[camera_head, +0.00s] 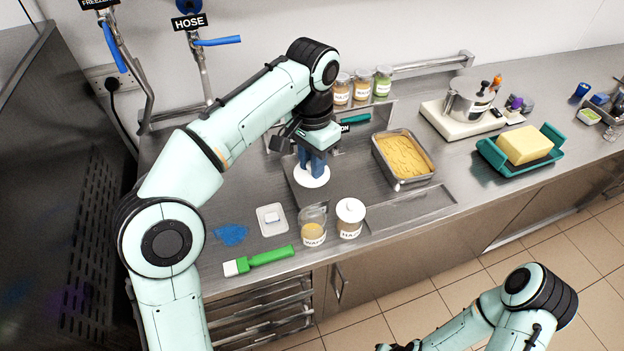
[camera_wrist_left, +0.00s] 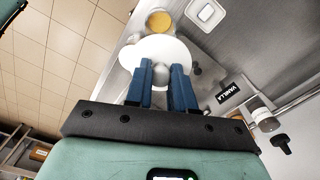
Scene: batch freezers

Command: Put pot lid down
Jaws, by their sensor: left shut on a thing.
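My left gripper (camera_head: 312,165) points down with its blue fingers shut on the pot lid (camera_head: 311,181), a flat white disc. In the left wrist view the left gripper (camera_wrist_left: 162,80) has its fingers on either side of the grey knob of the lid (camera_wrist_left: 150,48). The lid is roughly level over the steel counter (camera_head: 250,190); I cannot tell whether it touches it. A steel pot (camera_head: 466,105) stands on a white scale at the right, well away from the lid. My right gripper (camera_head: 400,347) barely shows at the bottom edge, and its jaws are hidden.
A green-handled brush (camera_head: 258,260) lies by the front edge. A metal pan of yellow food (camera_head: 404,157) is to the right, with a butter tray (camera_head: 520,148) beyond.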

